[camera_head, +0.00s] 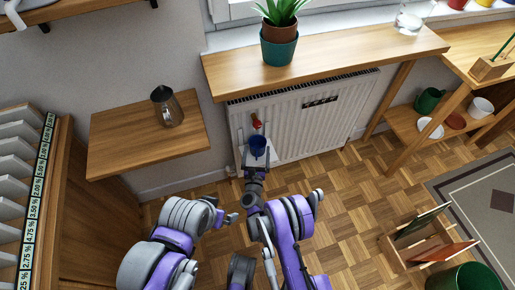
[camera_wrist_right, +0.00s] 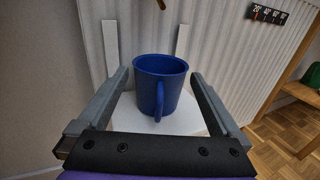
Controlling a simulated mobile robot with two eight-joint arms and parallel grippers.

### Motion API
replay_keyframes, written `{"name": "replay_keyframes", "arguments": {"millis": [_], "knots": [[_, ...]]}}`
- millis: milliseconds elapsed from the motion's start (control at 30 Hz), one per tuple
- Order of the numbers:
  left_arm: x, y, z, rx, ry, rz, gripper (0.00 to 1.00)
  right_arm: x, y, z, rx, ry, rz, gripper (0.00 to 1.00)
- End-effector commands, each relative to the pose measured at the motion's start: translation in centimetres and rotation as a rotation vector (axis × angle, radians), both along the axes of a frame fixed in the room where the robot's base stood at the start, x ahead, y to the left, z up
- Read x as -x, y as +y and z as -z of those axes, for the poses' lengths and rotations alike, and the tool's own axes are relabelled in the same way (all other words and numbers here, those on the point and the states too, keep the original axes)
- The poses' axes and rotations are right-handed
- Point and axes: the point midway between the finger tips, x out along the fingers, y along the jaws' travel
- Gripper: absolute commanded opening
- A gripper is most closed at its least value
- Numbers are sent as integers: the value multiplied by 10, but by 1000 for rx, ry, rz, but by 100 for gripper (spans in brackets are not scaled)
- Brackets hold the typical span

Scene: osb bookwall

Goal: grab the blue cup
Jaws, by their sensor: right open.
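The blue cup (camera_head: 258,142) stands upright on a small white surface (camera_wrist_right: 130,122) in front of the radiator. In the right wrist view the cup (camera_wrist_right: 172,85) is centred, with its handle turned toward the camera. My right gripper (camera_head: 256,155) is open. In the right wrist view its fingers (camera_wrist_right: 159,76) lie to the left and right of the cup, with a visible gap on each side. What seems to be the end of my left arm (camera_head: 232,217) shows lower left of the cup, too small to read its jaws.
The white radiator (camera_head: 310,118) stands right behind the cup, under a wooden sill (camera_head: 340,57). A small red object (camera_head: 256,121) is just behind the cup. A wooden shelf (camera_head: 120,157) with a metal jug (camera_head: 166,108) is at left.

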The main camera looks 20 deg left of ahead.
Motion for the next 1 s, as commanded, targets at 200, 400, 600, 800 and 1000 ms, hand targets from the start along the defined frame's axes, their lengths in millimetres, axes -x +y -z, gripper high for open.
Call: {"name": "replay_keyframes", "arguments": {"millis": [200, 400, 600, 800, 1000], "knots": [[0, 0, 4, 0, 1, 0, 100, -32, 6, 0, 1, 1, 0, 100], [0, 0, 4, 0, 2, 0, 100, -39, 7, -1, 1, 0, -1, 100], [0, 0, 4, 0, 2, 0, 100, -39, 7, -1, 1, 0, -1, 86], [0, 0, 4, 0, 1, 0, 100, -38, 7, -1, 1, 0, -1, 50], [0, 0, 4, 0, 2, 0, 100, -38, 7, -1, 1, 0, -1, 29]]}}
